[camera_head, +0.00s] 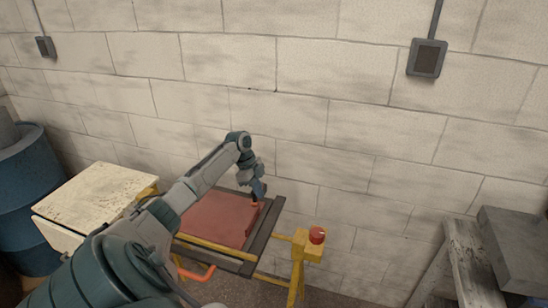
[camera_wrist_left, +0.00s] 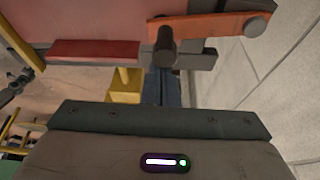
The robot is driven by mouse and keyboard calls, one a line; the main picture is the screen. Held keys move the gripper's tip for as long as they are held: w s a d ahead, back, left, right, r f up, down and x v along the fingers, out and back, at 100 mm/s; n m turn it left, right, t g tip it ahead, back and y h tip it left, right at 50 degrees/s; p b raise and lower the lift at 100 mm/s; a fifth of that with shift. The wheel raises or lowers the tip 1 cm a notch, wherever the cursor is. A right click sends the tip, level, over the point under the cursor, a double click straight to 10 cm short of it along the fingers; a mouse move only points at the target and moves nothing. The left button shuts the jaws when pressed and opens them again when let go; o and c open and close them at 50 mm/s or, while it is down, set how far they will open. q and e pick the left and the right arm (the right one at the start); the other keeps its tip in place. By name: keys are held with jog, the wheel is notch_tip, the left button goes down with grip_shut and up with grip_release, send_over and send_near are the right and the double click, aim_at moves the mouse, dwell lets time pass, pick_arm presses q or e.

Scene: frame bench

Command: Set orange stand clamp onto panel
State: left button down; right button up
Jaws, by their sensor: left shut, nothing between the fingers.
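The reddish panel (camera_head: 213,216) lies flat in the dark frame on the bench. It also fills the upper left of the left wrist view (camera_wrist_left: 85,20). The orange stand clamp (camera_wrist_left: 212,27) is a bar with a round grey end at right and a dark knob (camera_wrist_left: 165,46) at its left end, by the panel's edge. In the head view only a small orange bit (camera_head: 262,204) shows under the gripper. My left gripper (camera_head: 259,190) is shut and empty at the frame's far right side. Its fingers (camera_wrist_left: 161,86) are close to the knob; contact cannot be told.
A yellow stand with a red button (camera_head: 317,235) is right of the frame. An orange handle (camera_head: 197,273) is at the front. A blue barrel (camera_head: 28,190) and pale box (camera_head: 97,195) stand left, a grey bench (camera_head: 470,262) right. A block wall is behind.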

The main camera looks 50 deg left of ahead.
pick_arm(q)
jog(key=shift+s+a, duration=0.6)
jog(key=shift+a, duration=0.05)
pick_arm(e)
jog(key=shift+w, duration=0.25)
jog(key=shift+f, duration=0.1)
